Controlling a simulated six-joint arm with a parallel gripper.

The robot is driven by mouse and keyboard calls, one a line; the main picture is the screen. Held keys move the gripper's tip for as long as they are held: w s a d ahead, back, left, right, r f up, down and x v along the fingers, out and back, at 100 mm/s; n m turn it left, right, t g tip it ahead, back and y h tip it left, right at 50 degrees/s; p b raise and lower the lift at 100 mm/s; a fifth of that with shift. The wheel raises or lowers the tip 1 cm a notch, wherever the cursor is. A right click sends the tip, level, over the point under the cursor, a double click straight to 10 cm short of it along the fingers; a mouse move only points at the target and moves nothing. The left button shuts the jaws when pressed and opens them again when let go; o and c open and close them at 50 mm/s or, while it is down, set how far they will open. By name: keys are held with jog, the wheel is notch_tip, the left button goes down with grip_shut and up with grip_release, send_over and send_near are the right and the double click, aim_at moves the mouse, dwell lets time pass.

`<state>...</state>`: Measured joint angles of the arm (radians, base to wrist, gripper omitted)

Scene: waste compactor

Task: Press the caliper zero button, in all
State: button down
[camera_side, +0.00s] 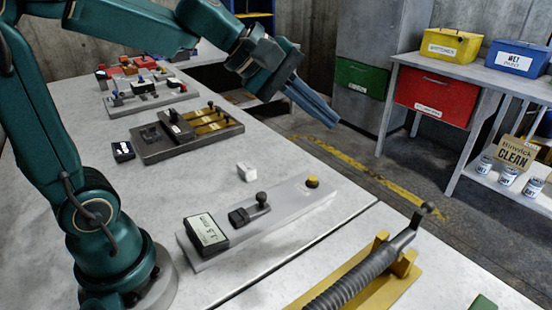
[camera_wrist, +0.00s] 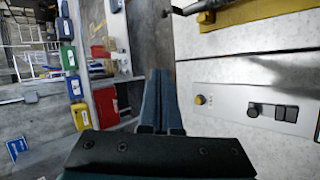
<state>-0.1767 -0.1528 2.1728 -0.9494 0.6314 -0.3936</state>
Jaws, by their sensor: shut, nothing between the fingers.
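My gripper (camera_side: 330,116) has blue fingers, closed together and empty. It is raised beyond the bench's far right edge, pointing down and right in the side view. It also shows in the wrist view (camera_wrist: 161,75). A light grey plate (camera_side: 290,206) lies on the bench, apart from the gripper. It carries a black box with a white label (camera_side: 207,229), a black block with a knob (camera_side: 250,210) and a yellow round button (camera_side: 312,182). The yellow button also shows in the wrist view (camera_wrist: 200,99), right of the fingers. I cannot tell for certain that this is the caliper.
A white cube (camera_side: 247,172) and a dark fixture with yellow bars (camera_side: 160,150) lie behind the plate. A ribbed grey tube on a yellow base (camera_side: 375,284) lies in front. A side table holds yellow (camera_side: 450,44) and blue bins (camera_side: 517,59). Open floor lies between.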

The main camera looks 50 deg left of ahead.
jog(key=w+a+f+n, duration=0.4)
jog(key=w+a+n, duration=0.2)
jog(key=n+y, duration=0.1)
jog(key=n, duration=0.1)
send_over(313, 180)
jog(key=a, duration=0.1)
notch_tip(313, 180, down, 5)
jog(key=shift+s+a, duration=0.2)
jog(key=shift+s, duration=0.05)
jog(key=shift+f, duration=0.15)
jog(key=shift+f, duration=4.25)
jog(key=shift+f, duration=0.15)
jog(key=shift+f, duration=0.25)
